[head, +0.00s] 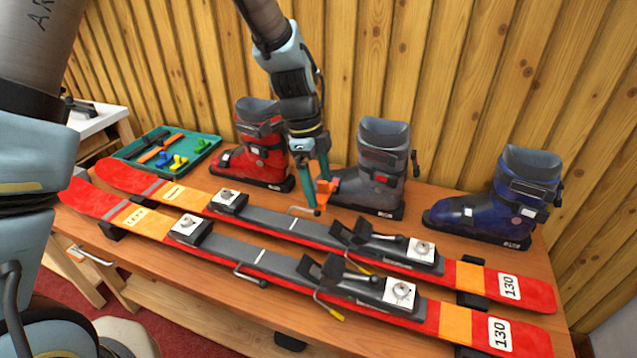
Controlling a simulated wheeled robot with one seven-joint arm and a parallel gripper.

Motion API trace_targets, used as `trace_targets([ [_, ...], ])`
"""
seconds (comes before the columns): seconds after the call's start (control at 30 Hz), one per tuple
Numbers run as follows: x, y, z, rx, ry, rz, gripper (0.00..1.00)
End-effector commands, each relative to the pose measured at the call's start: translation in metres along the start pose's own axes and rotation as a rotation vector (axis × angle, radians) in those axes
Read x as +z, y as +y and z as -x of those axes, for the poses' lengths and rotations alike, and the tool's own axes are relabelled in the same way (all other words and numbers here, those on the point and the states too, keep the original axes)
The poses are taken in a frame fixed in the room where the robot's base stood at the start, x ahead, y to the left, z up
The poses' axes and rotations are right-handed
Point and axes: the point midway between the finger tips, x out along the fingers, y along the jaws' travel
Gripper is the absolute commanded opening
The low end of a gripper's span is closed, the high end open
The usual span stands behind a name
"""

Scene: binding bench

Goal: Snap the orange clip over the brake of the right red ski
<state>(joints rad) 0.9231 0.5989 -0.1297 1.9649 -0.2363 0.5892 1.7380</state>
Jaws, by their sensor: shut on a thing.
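Two red skis with orange bands lie side by side on the bench. The near ski (450,318) has a label that seems to read LEFT; the far one, the right ski (483,278), has a label too small to read surely. My gripper (318,184) points down above the bench behind that ski, shut on the orange clip (326,187). The fingers hide part of the clip.
Red (262,148), grey (378,170) and blue (505,205) boots stand along the back, with the red and grey ones close beside my gripper. A green tray (210,152) with small tools and coloured pieces lies back left. Bindings (423,248) rise from the skis.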

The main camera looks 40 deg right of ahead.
Motion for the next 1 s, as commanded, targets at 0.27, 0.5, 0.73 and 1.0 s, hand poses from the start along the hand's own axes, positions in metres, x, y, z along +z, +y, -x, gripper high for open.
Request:
trace_targets([
  [0.27,0.0,0.0,0.0,0.0,0.0,0.0,0.29],
  [0.5,0.0,0.0,-0.001,0.0,0.0,0.0,0.29],
  [0.73,0.0,0.0,-0.005,0.0,0.0,0.0,0.29],
  [1.0,0.0,0.0,-0.01,0.0,0.0,0.0,0.29],
])
